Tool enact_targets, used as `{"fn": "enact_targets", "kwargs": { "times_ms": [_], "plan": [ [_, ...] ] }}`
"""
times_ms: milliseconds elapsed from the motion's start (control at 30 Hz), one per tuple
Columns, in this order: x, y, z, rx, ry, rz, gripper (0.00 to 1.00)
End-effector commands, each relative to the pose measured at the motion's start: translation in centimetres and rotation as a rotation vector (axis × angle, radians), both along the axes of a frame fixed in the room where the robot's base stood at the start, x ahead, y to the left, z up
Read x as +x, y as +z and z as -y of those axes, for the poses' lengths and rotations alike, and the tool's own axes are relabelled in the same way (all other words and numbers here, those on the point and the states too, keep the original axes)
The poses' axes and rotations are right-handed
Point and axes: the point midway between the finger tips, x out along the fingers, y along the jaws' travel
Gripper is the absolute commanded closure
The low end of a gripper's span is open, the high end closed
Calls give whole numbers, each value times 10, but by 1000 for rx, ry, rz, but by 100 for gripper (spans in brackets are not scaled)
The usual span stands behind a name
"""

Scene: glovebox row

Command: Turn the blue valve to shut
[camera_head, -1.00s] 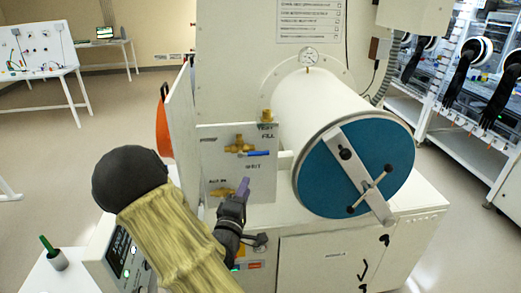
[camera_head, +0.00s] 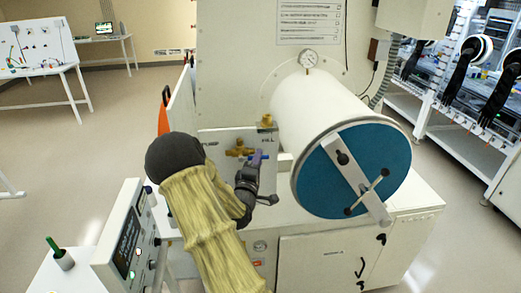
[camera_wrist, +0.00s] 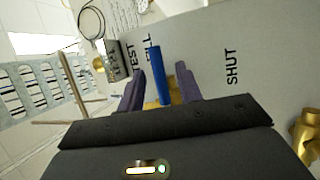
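The blue valve handle (camera_wrist: 158,78) is a straight blue lever on a brass body, on a pale panel (camera_head: 226,138). The brass valve body (camera_head: 238,151) shows left of my gripper in the head view. My gripper (camera_head: 256,163) is at the lever; in the wrist view its two purple fingers (camera_wrist: 160,88) stand apart, one on each side of the lever. Narrow gaps seem to show, so contact is unclear. FILL and TEST lettering lies left of the lever in the wrist view; SHUT (camera_wrist: 231,66) lies to its right. My arm hides the lower panel.
A white cylinder with a blue round door (camera_head: 352,170) and crossbar stands close right of my gripper. A gauge (camera_head: 309,59) sits above it. A second brass fitting (camera_wrist: 309,135) is at the wrist view's right edge. A control box (camera_head: 125,240) stands left of my arm.

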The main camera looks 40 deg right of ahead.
Motion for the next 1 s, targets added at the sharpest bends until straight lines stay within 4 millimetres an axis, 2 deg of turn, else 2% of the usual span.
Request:
{"fn": "enact_targets", "kwargs": {
  "times_ms": [100,233,567,733,767,1000],
  "plan": [
    [11,7,16,-1,-1,1,65],
    [19,8,26,-1,0,1,65],
    [22,6,28,0,2,0,65],
    [21,7,29,0,1,0,96],
    [21,6,29,0,1,0,100],
    [21,6,29,1,0,1,100]
  ]
}}
